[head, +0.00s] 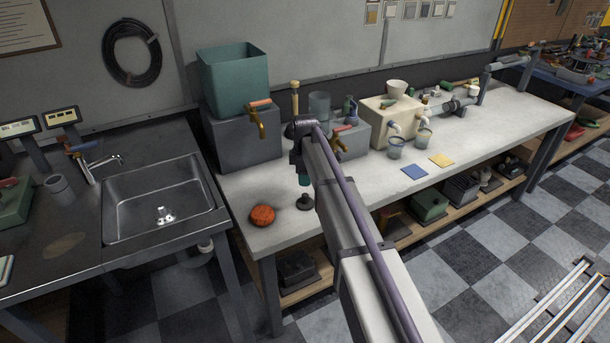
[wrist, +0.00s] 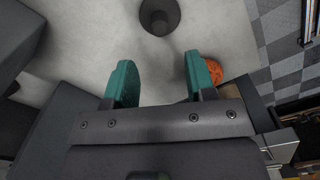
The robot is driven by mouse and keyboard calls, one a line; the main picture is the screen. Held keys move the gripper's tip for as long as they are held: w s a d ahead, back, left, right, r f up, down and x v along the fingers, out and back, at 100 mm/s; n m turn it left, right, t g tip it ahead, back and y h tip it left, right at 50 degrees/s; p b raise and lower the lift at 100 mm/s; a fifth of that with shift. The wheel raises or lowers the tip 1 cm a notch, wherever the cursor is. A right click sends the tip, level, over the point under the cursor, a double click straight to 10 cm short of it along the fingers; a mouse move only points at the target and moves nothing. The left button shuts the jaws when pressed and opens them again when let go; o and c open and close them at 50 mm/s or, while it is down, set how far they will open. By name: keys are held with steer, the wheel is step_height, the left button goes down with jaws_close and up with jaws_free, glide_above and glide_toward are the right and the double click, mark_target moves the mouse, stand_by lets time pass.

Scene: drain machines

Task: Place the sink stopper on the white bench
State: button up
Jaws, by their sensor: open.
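The sink stopper (head: 305,202), a dark round disc with a raised middle, sits on the near left part of the white bench (head: 348,215). My gripper (head: 304,181) is above the bench and appears just above the stopper in the head view. Its teal fingers are spread and empty in the wrist view (wrist: 158,75), with a visible gap between them and the stopper.
An orange-red round object (head: 262,215) lies on the bench left of the stopper. A grey block (head: 243,135) carrying a teal bin (head: 232,80) stands behind. The metal sink (head: 160,200) is to the left. Blue (head: 415,171) and yellow (head: 441,160) squares lie right.

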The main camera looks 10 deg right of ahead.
steer(key=s+r+m+p, duration=0.1)
steer(key=s+m, duration=0.7)
steer(key=s, duration=0.8)
steer(key=s+r+m, duration=0.2)
steer(key=s+m, duration=0.5)
steer(key=s, duration=0.9)
steer(key=r+p, duration=0.4)
steer(key=shift+w+d+r+p, duration=0.2)
steer(key=shift+w+p, duration=0.15)
steer(key=shift+p, duration=0.05)
